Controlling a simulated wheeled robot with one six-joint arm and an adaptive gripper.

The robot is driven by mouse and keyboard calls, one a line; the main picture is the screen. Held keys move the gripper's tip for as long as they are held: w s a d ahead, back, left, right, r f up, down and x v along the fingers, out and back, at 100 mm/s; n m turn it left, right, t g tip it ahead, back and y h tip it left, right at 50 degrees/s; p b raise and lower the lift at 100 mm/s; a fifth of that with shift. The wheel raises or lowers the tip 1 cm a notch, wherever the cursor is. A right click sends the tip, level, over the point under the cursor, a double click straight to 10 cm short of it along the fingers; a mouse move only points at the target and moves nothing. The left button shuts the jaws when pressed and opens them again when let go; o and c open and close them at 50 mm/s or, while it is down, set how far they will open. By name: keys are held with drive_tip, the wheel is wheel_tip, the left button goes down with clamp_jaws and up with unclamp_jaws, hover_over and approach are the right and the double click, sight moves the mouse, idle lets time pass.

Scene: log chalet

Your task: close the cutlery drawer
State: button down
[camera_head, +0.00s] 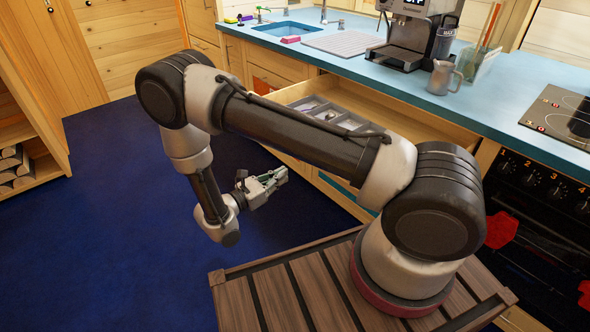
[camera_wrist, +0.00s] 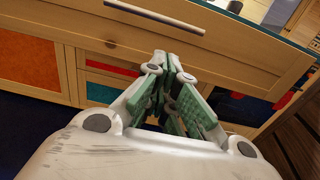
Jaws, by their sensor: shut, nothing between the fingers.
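The cutlery drawer (camera_head: 387,108) stands open below the blue counter in the head view, with a grey divided tray (camera_head: 335,115) inside it. My arm crosses in front of part of the drawer and hides some of it. In the wrist view the wooden drawer front (camera_wrist: 240,62) spans the upper part, with a pale bar handle (camera_wrist: 155,15) near the top. My gripper (camera_head: 282,174) is shut and empty, in front of the drawer and lower than it. In the wrist view its green-padded fingers (camera_wrist: 168,62) point toward the drawer front; I cannot tell whether they touch it.
A coffee machine (camera_head: 408,35), a metal jug (camera_head: 441,78) and a drying mat (camera_head: 343,43) stand on the counter (camera_head: 500,88). A black oven (camera_head: 540,205) is at right. A shelf with logs (camera_head: 22,160) is at left. The blue floor (camera_head: 110,230) is clear.

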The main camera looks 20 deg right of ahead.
drive_tip(key=x, duration=1.3)
drive_tip(key=shift+d, duration=0.15)
